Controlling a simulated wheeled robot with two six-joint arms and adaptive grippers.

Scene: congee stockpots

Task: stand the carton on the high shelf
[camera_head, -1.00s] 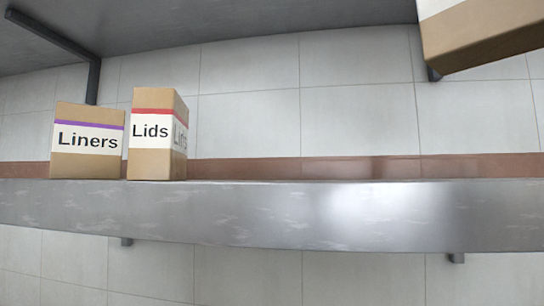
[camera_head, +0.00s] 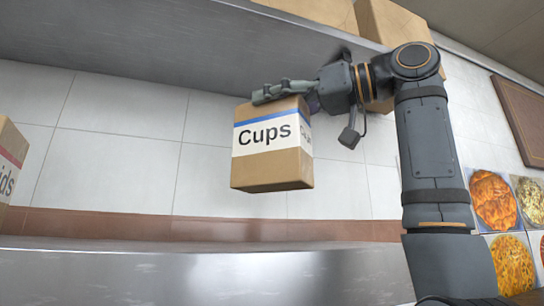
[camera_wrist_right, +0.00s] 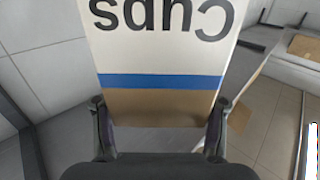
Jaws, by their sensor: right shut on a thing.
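The carton labelled Cups (camera_head: 262,168), brown with a white band and a blue stripe, is held upright, slightly tilted in the head view. My right gripper (camera_head: 287,95) is shut on its upper part. The carton also fills the middle of the right wrist view (camera_wrist_right: 160,82), its lettering upside down, between the two fingers (camera_wrist_right: 160,130). A steel shelf (camera_head: 200,278) runs along the bottom of the head view. The carton's base appears above that shelf, with tiled wall visible between them. My left gripper is out of view.
The Lids carton (camera_head: 8,168) is at the left edge on the steel shelf. The shelf to its right looks bare. A higher ledge (camera_head: 190,35) crosses above, with brown boxes (camera_head: 395,22) on it. Food pictures (camera_head: 493,200) hang at right.

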